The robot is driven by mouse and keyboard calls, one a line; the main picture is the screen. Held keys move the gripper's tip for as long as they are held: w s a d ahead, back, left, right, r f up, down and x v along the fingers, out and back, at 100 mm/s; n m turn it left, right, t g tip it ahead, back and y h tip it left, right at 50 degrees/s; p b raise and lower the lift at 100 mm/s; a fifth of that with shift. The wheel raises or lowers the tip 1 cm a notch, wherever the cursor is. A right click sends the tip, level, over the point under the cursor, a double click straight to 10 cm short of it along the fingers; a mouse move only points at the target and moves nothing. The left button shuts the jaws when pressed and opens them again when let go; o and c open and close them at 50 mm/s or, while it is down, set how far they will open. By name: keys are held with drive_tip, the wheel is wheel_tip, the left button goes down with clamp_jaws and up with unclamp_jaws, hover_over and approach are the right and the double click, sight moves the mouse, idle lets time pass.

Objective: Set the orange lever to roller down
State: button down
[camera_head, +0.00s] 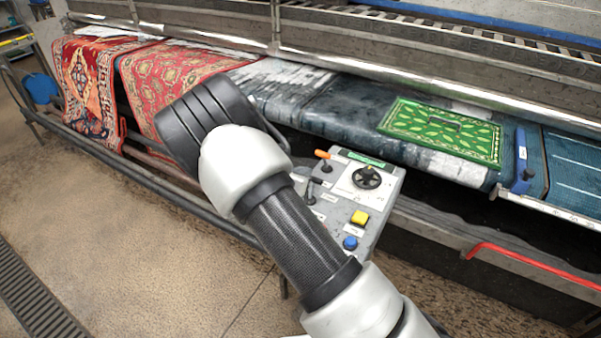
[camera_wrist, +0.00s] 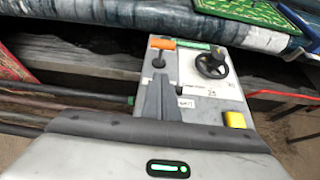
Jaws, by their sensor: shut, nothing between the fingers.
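The orange lever (camera_head: 322,154) stands at the upper left of the grey control panel (camera_head: 345,213) in the head view. It has an orange handle on a dark stem. In the head view the fingers are hidden behind my arm.
Rugs, including a green one (camera_head: 442,130), lie on the machine behind. A red bar (camera_head: 530,265) is at right. Floor at left is clear.

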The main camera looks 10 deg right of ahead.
sight(325, 161)
drive_tip(key=x, duration=0.4)
drive_tip(key=w+d, duration=0.1)
drive_tip(key=w+d+r, duration=0.1)
drive_tip(key=w, duration=0.1)
drive_tip(key=shift+w+d+p, duration=0.25)
drive_tip(key=shift+w+p, duration=0.05)
drive_tip(key=shift+p, duration=0.05)
drive_tip(key=shift+r, duration=0.1)
